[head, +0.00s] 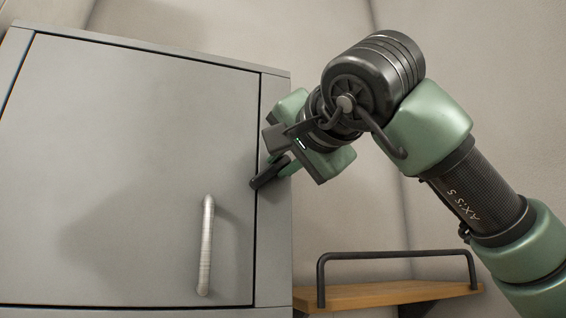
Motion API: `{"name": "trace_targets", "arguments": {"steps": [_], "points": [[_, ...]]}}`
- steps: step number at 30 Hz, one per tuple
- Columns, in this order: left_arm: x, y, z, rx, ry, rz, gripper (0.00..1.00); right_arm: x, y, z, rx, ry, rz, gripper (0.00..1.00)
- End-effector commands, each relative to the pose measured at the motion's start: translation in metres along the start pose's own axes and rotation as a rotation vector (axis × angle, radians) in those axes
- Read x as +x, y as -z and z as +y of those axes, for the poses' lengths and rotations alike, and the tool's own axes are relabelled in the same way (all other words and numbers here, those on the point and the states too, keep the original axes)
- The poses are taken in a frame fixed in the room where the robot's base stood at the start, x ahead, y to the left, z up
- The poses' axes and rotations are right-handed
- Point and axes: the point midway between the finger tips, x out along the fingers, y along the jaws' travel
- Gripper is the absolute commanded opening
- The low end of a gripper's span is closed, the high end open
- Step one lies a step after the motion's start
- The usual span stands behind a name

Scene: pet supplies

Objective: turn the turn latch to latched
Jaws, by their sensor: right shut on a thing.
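A grey cabinet has a closed-looking door (130,160) with a pale vertical bar handle (206,245) near its right side. My right gripper (270,173) is at the door's right edge, above and to the right of the handle. Its dark fingers reach across the gap between door and frame and are shut on the turn latch. The latch is mostly hidden by the fingers, and I cannot tell its angle. My left gripper is not in view.
A wooden shelf (390,296) with a dark rail (398,254) is on the wall, right of the cabinet and below my right arm. Bare wall stands behind. The space in front of the door's left part is clear.

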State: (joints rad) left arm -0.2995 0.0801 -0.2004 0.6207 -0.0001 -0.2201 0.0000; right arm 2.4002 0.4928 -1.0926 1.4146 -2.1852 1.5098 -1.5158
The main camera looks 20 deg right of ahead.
Motion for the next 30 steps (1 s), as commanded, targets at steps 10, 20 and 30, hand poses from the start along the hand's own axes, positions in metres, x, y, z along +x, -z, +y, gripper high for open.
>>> {"name": "trace_targets", "arguments": {"steps": [10, 20, 30], "points": [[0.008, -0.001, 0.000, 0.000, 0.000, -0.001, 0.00, 0.000, 0.000, 0.002, 0.329, 0.000, 0.001, 0.00], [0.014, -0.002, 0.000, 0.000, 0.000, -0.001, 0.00, 0.000, 0.000, 0.002, 0.580, 0.000, 0.002, 0.00], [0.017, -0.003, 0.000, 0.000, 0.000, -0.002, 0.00, 0.000, -0.001, 0.002, 0.711, 0.000, 0.001, 0.00]]}}
